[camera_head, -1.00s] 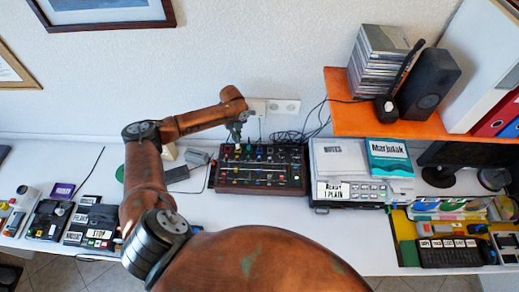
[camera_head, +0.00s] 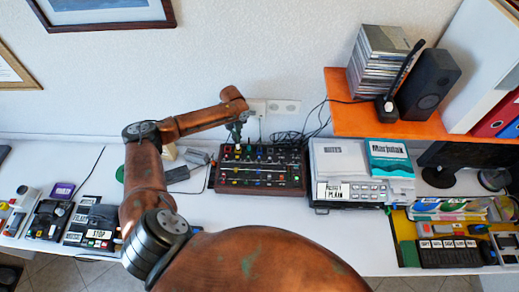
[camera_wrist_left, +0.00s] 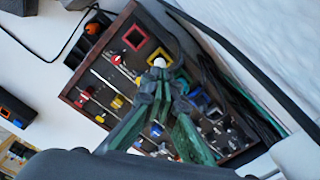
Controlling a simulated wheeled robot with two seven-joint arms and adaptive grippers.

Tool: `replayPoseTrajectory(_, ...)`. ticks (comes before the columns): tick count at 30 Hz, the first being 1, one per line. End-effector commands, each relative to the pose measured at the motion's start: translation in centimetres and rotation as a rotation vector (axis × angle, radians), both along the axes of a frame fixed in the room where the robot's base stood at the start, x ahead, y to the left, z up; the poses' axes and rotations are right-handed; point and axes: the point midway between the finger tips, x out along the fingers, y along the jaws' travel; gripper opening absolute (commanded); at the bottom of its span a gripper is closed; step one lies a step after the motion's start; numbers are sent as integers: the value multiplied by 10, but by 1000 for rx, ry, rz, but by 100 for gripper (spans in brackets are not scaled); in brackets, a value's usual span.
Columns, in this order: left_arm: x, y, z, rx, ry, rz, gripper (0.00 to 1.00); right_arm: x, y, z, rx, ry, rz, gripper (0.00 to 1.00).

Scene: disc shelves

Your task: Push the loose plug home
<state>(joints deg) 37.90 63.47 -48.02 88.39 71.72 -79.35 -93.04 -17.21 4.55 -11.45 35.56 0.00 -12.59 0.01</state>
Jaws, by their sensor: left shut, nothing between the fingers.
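A dark control box (camera_head: 262,184) with a wooden edge stands on the white desk, its top full of coloured knobs and square coloured socket frames. My left gripper (camera_head: 236,138) points down at the box's back left part. In the left wrist view my left gripper (camera_wrist_left: 158,78) is shut, its fingertips together over the row of socket frames. A small white piece (camera_wrist_left: 159,62), perhaps the loose plug, shows right at the fingertips; I cannot tell whether they touch it or how far it sits in. The fingers hide part of the panel. My right gripper is not in view.
Black cables (camera_wrist_left: 245,105) lie along the box's back side. An orange shelf (camera_head: 400,125) with CD cases and a speaker overhangs at the right. A grey device (camera_head: 345,198) stands close right of the box. The desk in front is partly hidden by my arm.

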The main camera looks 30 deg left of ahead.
Motion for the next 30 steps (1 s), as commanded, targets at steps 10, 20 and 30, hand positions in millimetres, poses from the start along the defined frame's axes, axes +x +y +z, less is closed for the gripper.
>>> replayPoseTrajectory(10,0,0,-2,0,0,0,0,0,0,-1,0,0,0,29)
replayPoseTrajectory(20,0,0,-6,0,0,0,0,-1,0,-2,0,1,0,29)
replayPoseTrajectory(30,0,0,-10,0,0,0,0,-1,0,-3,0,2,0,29)
